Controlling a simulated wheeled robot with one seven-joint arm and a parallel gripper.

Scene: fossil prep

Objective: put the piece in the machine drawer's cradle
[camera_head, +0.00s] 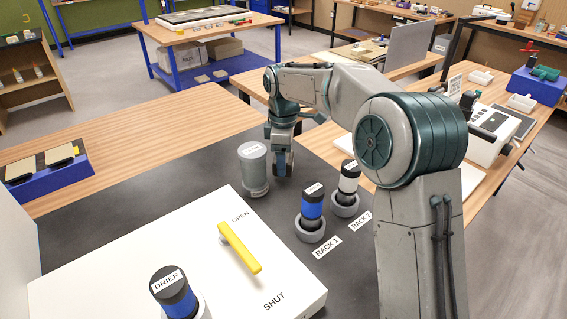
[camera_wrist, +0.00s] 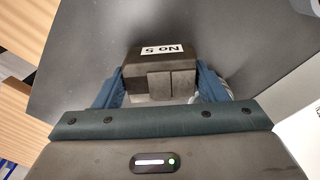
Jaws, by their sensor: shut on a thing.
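My gripper (camera_wrist: 160,88) is shut on a dark block, the piece (camera_wrist: 150,60), which carries a white label reading "No 5" upside down in the wrist view. In the head view my gripper (camera_head: 281,158) points down over the dark worktop, just right of a grey cylinder; the piece is mostly hidden there. A white machine (camera_head: 120,255) fills the lower left, with a yellow handle (camera_head: 240,248) between the marks OPEN and SHUT. The handle lies slantwise between the two marks. I cannot make out a drawer or cradle.
The grey labelled cylinder (camera_head: 253,172) stands close to my gripper. A blue-black cylinder (camera_head: 312,206) stands at RACK 1 and a white-black one (camera_head: 348,182) at RACK 2. A DRIER-labelled cylinder (camera_head: 174,290) stands on the machine. Wooden bench (camera_head: 140,165) at left is mostly clear.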

